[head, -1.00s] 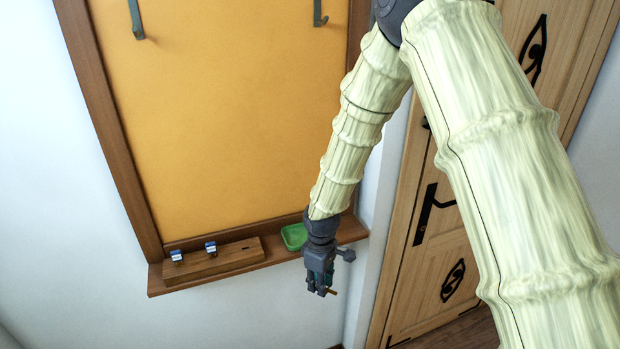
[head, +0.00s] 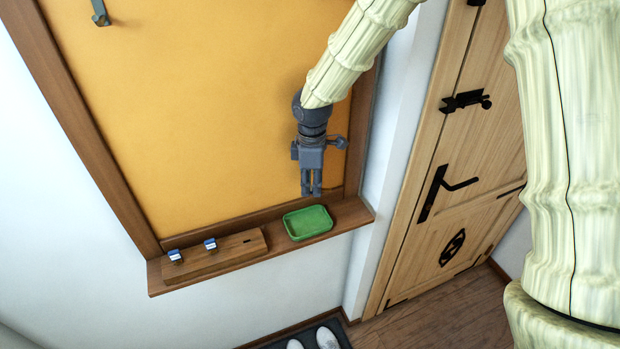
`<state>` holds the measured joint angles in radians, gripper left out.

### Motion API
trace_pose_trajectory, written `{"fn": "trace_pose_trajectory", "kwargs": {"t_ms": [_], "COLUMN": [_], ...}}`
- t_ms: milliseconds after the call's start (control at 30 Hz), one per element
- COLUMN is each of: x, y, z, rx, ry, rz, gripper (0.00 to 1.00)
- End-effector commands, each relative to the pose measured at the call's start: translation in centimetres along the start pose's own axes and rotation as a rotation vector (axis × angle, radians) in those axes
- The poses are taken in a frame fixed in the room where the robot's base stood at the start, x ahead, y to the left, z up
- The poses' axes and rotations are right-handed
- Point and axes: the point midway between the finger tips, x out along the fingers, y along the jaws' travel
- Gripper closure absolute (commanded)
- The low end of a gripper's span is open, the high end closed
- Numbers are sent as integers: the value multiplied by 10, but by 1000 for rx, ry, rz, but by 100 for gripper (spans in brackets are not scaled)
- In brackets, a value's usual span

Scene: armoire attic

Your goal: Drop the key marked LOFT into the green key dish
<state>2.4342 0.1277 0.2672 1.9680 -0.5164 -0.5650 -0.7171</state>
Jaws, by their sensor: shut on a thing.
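The green key dish (head: 308,223) sits at the right part of the brown wall ledge and looks empty. My gripper (head: 311,193) points down, above and slightly behind the dish in the head view, apart from it. Its fingers are close together, shut on a key that is hardly visible between them now. The word on that key cannot be read. Two keys with blue and white heads, a left one (head: 175,256) and a right one (head: 210,245), stand in a wooden key block (head: 225,260) left of the dish. A dark empty slot shows at the block's right end.
The narrow ledge (head: 335,222) runs under a framed orange board (head: 200,130) with a hook (head: 100,13) at its upper left. A wooden door (head: 470,150) with black fittings is at the right. Shoes (head: 326,338) stand on a dark mat on the floor below.

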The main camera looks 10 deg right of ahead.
Motion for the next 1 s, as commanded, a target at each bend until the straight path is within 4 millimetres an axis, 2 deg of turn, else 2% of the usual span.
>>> {"fn": "trace_pose_trajectory", "kwargs": {"t_ms": [433, 600, 867, 900, 1000], "x": [47, 53, 52, 52, 52], "y": [0, 0, 0, 0, 0], "z": [-1, -2, -2, -2, -2], "rx": [-1, -3, -3, -3, -2], "ry": [0, 0, 0, 0, 0], "rz": [0, 0, 1, 1, 1], "gripper": [97, 97, 97, 68, 51]}}
